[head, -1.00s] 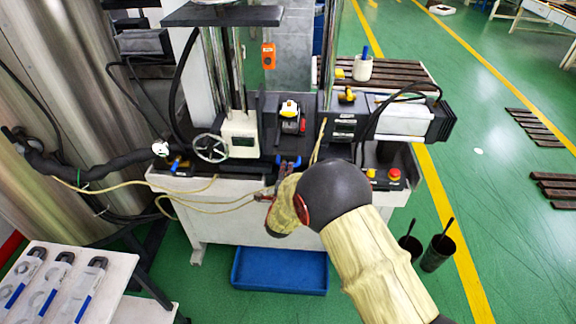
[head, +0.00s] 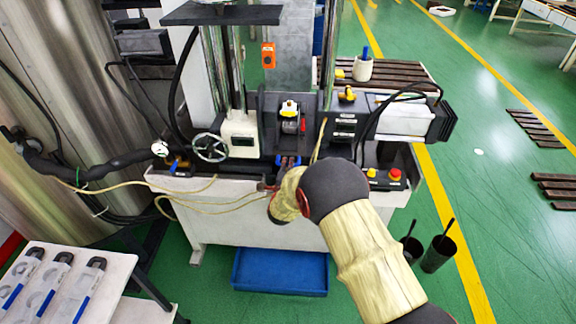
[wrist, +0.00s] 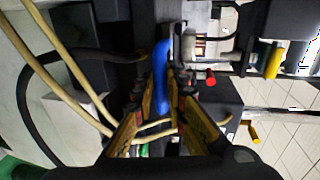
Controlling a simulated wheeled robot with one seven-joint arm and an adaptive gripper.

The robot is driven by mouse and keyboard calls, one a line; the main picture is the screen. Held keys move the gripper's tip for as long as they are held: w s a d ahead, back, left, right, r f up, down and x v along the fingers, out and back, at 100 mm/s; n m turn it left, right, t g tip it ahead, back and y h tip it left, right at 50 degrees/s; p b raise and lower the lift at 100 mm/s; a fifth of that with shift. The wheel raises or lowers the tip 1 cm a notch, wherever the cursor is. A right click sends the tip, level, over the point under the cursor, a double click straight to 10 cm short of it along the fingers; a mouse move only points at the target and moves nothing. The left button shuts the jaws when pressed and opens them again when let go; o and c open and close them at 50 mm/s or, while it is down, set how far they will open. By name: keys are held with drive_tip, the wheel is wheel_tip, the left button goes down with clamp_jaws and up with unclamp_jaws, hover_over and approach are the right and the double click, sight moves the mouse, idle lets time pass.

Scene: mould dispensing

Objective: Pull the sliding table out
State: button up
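The sliding table (head: 268,141) is a dark plate in the middle of the machine, carrying a small device. A blue handle (head: 279,159) is at its front edge. My gripper (head: 288,162) is at this handle, pointing toward the machine. In the wrist view the blue handle (wrist: 161,65) runs between the two fingers of my gripper (wrist: 164,88). The fingers look apart, one on each side of it; firm contact cannot be made out. My wrist hides part of the machine's front.
Yellowish hoses (head: 205,207) hang across the machine's white front, left of my gripper. A handwheel (head: 209,148) is on the left, and a red button (head: 395,173) on the right. A blue tray (head: 280,271) lies on the floor below.

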clamp_jaws()
drive_tip(key=shift+s+f, duration=0.1)
drive_tip(key=shift+f, duration=0.05)
idle(0.4)
